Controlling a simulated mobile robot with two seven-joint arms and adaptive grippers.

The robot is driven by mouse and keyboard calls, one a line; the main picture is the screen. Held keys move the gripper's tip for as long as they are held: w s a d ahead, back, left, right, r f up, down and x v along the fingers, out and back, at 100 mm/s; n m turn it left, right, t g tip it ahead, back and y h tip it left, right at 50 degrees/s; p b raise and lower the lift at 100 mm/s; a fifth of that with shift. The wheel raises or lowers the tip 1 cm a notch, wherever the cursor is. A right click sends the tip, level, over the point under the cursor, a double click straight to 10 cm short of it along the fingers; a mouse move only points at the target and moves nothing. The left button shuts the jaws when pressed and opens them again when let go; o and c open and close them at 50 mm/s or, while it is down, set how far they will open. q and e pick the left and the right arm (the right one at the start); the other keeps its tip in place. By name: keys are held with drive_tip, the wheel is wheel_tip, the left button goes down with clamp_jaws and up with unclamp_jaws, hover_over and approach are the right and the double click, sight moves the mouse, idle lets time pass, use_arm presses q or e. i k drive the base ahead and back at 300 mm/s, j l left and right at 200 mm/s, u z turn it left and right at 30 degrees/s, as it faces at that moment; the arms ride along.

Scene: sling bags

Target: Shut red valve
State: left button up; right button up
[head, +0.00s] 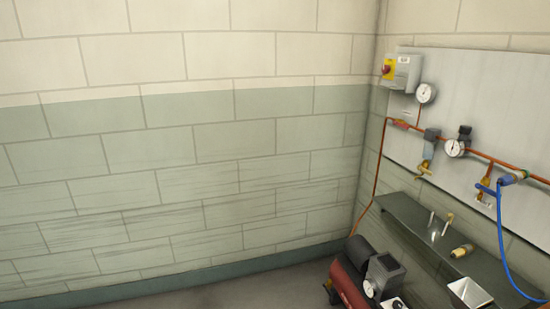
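A small red part (401,124), which looks like a valve handle, lies along the copper pipe (480,153) near its left end, on the grey wall panel. It is too small to tell its exact shape or position. A blue handle (486,190) sits on a brass valve further right, with a blue hose (501,235) hanging near it. Neither of my grippers is in view, and nothing touches the red part.
A grey box with a red and yellow switch (387,69) and gauges (426,93) are on the panel. A red compressor (347,286) stands beneath. Floor to the left looks clear.

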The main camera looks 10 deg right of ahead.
sight(403, 126)
drive_tip(key=i+l+z, duration=0.15)
drive_tip(key=i+z, duration=0.55)
drive_tip(key=i+j+z, duration=0.1)
drive_tip(key=i+z, duration=0.2)
drive_tip(key=i, duration=0.2)
drive_tip(key=i+l+z, duration=0.15)
drive_tip(key=i, duration=0.15)
